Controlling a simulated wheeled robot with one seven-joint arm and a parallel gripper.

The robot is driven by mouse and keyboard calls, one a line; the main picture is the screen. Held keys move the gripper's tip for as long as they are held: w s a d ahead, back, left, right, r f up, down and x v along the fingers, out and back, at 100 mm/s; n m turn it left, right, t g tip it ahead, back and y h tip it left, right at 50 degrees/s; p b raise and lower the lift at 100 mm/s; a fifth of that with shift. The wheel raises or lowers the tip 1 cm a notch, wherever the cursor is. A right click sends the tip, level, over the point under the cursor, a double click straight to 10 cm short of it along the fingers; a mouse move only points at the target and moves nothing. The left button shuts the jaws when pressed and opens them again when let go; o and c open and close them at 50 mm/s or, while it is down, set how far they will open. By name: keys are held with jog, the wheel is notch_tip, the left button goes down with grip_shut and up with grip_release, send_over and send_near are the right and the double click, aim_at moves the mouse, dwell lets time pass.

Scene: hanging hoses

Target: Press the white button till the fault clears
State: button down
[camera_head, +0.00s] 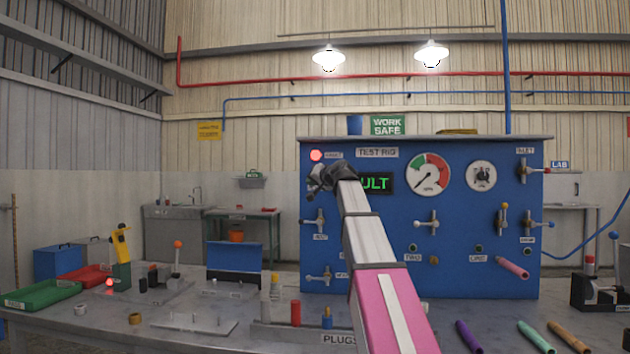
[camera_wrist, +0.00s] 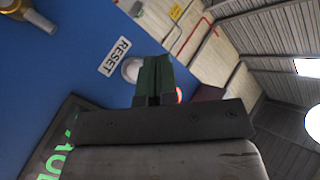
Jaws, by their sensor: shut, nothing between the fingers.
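In the wrist view the white button (camera_wrist: 131,69) shows on the blue panel beside a RESET label (camera_wrist: 115,57). The dark green fingers of my gripper (camera_wrist: 156,62) are shut and empty, and their tips cover part of the button. I cannot tell whether they touch it. In the head view my gripper (camera_head: 320,182) is at the upper left of the blue test rig (camera_head: 450,270), and the button cannot be made out there. A red lamp (camera_head: 316,155) glows above my gripper. A display (camera_head: 377,183) shows green letters "ULT", its left part hidden by my arm.
Dials (camera_head: 428,176), valve levers and a pink hose end (camera_head: 512,267) are on the rig front. The bench (camera_head: 200,330) below holds a green tray (camera_head: 40,294), a plugs rack and several coloured tubes. My arm crosses in front of the rig's left half.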

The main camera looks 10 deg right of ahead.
jog(key=w+d, duration=0.2)
jog(key=w, duration=0.4)
jog(key=shift+w, duration=0.1)
dwell(2.0)
jog(key=shift+w+d, duration=0.1)
jog(key=shift+w, duration=0.2)
jog(key=shift+w+d, duration=0.15)
jog(key=shift+w, duration=0.3)
dwell(0.8)
jog(key=shift+s, duration=0.1)
dwell(0.8)
jog(key=shift+s+a, duration=0.3)
jog(key=shift+s, duration=0.45)
jog(key=shift+s, duration=0.1)
jog(key=shift+s+a, duration=0.25)
jog(key=shift+s, duration=0.55)
jog(key=shift+s+a, duration=0.25)
jog(key=shift+s, duration=0.5)
jog(key=shift+s+a, duration=0.25)
jog(key=shift+s, duration=0.55)
